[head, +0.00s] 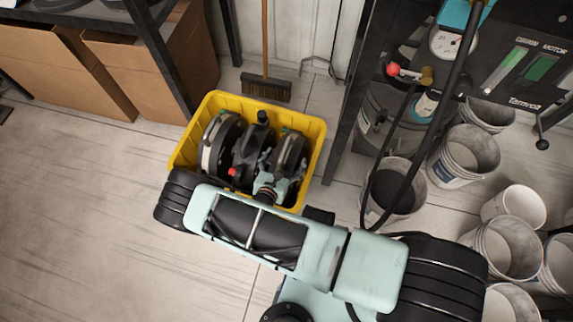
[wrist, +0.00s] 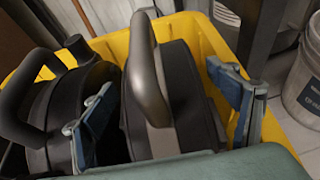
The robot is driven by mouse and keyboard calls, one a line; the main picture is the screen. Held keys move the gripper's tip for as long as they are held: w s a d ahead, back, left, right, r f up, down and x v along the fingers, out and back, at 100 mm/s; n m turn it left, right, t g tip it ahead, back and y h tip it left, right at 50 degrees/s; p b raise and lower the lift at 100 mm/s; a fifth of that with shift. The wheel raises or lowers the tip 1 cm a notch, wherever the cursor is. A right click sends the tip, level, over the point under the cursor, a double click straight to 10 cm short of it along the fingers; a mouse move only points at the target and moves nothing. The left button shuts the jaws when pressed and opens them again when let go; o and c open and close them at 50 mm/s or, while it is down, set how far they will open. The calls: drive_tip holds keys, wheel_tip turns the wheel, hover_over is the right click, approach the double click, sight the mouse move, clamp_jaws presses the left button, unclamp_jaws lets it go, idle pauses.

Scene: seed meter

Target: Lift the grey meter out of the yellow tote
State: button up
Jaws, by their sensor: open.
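The yellow tote (head: 318,150) stands on the floor with bulky dark machine parts packed side by side in it. Its yellow wall (wrist: 112,42) also shows in the wrist view. The grey meter (head: 291,152), dark-sided with an upright grey loop handle (wrist: 146,65), sits at the tote's right side. My gripper (head: 270,180) is over the tote's near part. In the wrist view my open gripper (wrist: 166,108) has one blue finger left and one right of the grey meter. I cannot tell whether they touch it. The meter's lower part is hidden.
A black meter (wrist: 60,105) with its own handle sits close left of the grey one. Another dark round unit (head: 219,145) is at the tote's left. A broom (head: 265,86) stands behind; several buckets (head: 466,155) and a black frame are right. Floor left is clear.

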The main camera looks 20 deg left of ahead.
drive_tip(key=c, duration=2)
drive_tip(key=shift+w+r, duration=0.2)
drive_tip(key=shift+r, duration=0.05)
drive_tip(key=shift+c, duration=0.9)
drive_tip(key=shift+r, duration=0.1)
wheel_tip(320, 180, up, 33)
drive_tip(key=p, duration=1.7)
drive_tip(key=shift+p, duration=0.3)
